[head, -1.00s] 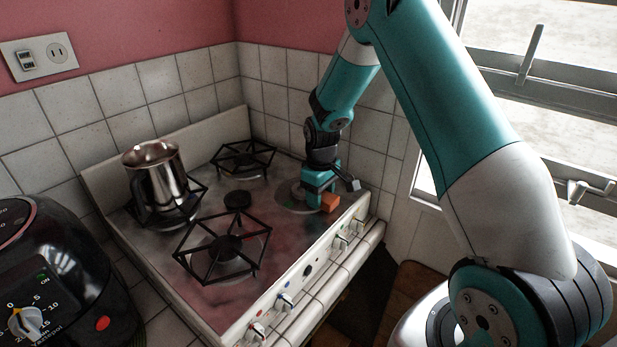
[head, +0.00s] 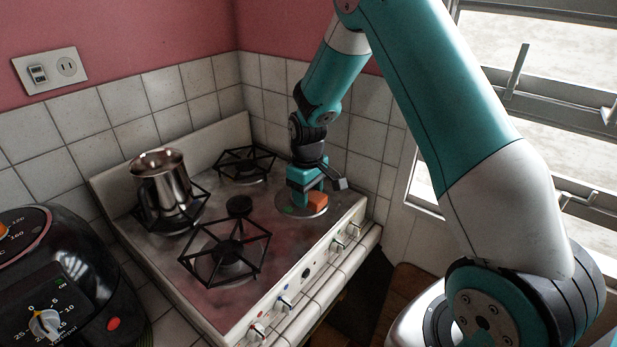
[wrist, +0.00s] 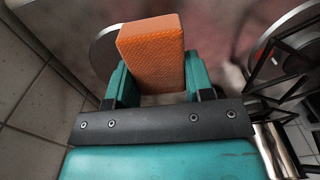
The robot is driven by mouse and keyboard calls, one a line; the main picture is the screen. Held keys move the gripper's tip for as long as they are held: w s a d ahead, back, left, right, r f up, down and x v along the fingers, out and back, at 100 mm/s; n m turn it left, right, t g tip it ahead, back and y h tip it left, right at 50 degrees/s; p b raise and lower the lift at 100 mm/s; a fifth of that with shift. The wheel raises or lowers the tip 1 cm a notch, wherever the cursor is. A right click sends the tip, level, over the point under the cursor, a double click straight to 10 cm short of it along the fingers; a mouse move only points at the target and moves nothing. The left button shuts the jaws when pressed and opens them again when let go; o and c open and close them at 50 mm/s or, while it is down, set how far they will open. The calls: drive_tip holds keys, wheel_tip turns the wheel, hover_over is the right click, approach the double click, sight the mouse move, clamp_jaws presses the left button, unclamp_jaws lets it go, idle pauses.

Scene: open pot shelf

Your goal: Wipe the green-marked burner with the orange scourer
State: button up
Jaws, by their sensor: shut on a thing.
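The orange scourer (head: 317,200) is a small block, and it also shows in the wrist view (wrist: 152,58). My gripper (head: 308,190) is shut on it, with a teal finger on each side in the wrist view (wrist: 153,84). The green-marked burner (head: 320,211) is a flat round metal plate without a grate at the right of the stove; a small green mark shows at its left edge. The scourer is low over the plate, and I cannot tell whether it touches. My gripper hides part of the plate, whose rim shows in the wrist view (wrist: 100,52).
The stove (head: 275,235) has black grates on its other burners. A metal pot (head: 163,185) stands on the back-left burner. Knobs (head: 335,246) line the front edge. A black appliance (head: 65,285) stands at the left. Tiled walls and a window enclose the corner.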

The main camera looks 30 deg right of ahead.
drive_tip(key=shift+r+p, duration=0.8)
drive_tip(key=shift+r, duration=0.65)
